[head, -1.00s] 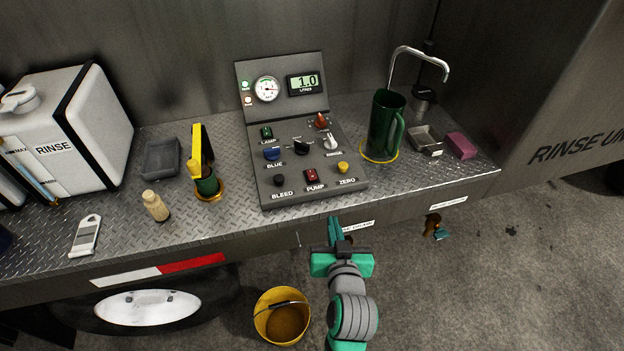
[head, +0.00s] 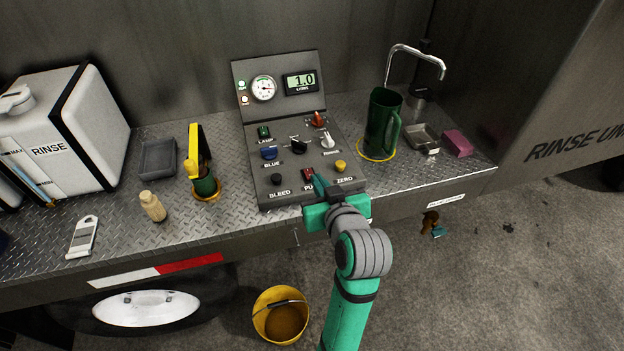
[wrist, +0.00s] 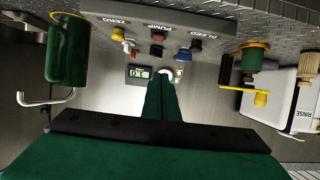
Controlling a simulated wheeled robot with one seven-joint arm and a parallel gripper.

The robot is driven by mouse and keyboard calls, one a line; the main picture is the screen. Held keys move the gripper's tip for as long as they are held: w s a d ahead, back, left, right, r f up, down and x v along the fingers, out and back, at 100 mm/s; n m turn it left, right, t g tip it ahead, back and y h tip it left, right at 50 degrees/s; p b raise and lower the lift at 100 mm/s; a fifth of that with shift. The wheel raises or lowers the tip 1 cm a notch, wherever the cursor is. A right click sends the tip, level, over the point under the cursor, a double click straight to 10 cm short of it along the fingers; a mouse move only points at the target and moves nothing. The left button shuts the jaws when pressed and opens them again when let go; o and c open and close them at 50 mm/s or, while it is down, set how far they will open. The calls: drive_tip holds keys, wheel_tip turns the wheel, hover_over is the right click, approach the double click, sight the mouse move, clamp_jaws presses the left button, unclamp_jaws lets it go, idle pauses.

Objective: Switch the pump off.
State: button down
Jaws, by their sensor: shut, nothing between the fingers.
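The pump switch (head: 307,175) is a small red rocker at the front of the grey control panel (head: 263,197), between the black BLEED knob (head: 276,179) and the yellow ZERO knob (head: 340,166). My gripper (head: 319,182) is shut and empty. Its fingertips are at the switch's right side and cover part of the PUMP label; I cannot tell whether they touch it. In the wrist view the switch (wrist: 157,37) shows beyond the shut fingers (wrist: 161,92). The panel display (head: 300,82) reads 1.0 litres.
The blue knob (head: 269,153), black knob (head: 299,148), pale lever (head: 328,140) and red knob (head: 318,119) sit behind the switch. A green jug (head: 381,125) stands right of the panel. A yellow bucket (head: 273,324) is on the floor below the bench edge.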

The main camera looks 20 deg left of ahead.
hover_over(309, 188)
wheel_tip(309, 188, down, 4)
drive_tip(key=shift+w+a+r, duration=0.1)
drive_tip(key=shift+r, duration=0.1)
wheel_tip(309, 188, down, 2)
drive_tip(key=shift+f, duration=0.2)
drive_tip(key=shift+d+f, duration=0.2)
drive_tip(key=shift+f, duration=0.6)
